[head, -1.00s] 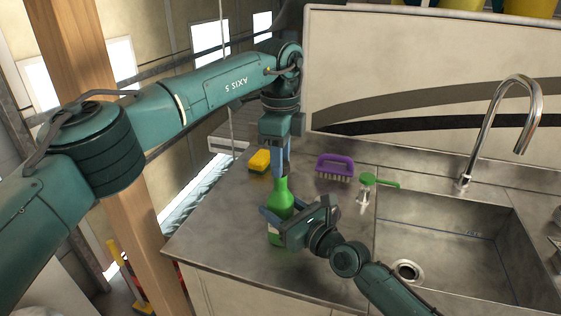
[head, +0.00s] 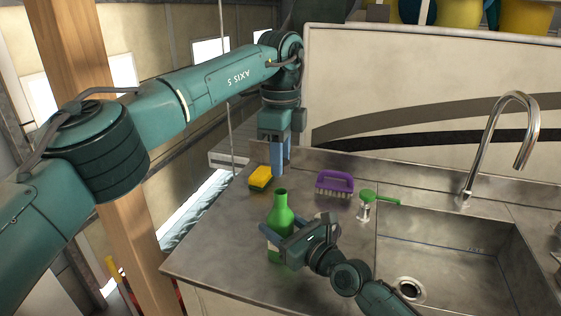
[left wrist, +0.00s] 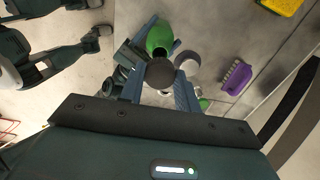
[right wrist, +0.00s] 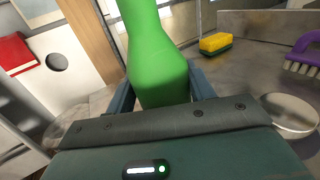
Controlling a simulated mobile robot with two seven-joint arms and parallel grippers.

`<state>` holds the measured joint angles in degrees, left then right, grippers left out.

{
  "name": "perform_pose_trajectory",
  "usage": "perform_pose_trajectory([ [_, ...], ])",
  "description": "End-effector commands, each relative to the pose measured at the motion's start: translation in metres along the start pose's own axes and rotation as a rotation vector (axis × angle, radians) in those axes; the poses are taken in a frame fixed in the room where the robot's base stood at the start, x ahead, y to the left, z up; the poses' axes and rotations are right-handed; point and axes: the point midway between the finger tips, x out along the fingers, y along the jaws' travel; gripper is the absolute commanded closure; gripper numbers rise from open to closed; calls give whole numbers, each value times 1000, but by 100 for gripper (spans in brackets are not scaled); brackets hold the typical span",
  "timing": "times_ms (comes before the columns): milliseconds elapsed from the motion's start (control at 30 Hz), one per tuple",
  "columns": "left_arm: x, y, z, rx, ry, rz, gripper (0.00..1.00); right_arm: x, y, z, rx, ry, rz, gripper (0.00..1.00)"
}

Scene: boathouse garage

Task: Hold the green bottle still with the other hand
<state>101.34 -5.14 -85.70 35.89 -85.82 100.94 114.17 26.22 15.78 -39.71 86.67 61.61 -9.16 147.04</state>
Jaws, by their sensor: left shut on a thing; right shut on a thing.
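The green bottle (head: 280,217) stands upright near the left part of the steel counter, its mouth open. My right gripper (head: 281,247) is shut around its lower body; the right wrist view shows the bottle (right wrist: 158,65) between the fingers. My left gripper (head: 281,168) is above and apart from the bottle. In the left wrist view it is shut on a dark round cap (left wrist: 160,73), with the bottle (left wrist: 160,38) just beyond. The cap is hard to make out in the head view.
The sink (head: 450,262) and tap (head: 487,150) are at right.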

Motion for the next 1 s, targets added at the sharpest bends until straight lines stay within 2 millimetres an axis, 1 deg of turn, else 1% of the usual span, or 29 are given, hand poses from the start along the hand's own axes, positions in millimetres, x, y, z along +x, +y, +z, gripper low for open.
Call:
perform_pose_trajectory([
  [33, 0, 0, 0, 0, 0, 0, 95, 0, 0, 0, 0, 1, 0, 45],
  [333, 0, 0, 0, 0, 0, 0, 95, 0, 0, 0, 0, 0, 0, 21],
  [533, 0, 0, 0, 0, 0, 0, 95, 0, 0, 0, 0, 0, 0, 21],
  [633, 0, 0, 0, 0, 0, 0, 95, -4, 0, 0, 1, 0, 0, 21],
  [767, -1, 0, 0, 0, 0, 0, 95, -22, 0, -1, 4, 1, -1, 21],
  [1000, 0, 0, 0, 0, 0, 0, 95, -74, 0, -2, 1, 3, 0, 21],
])
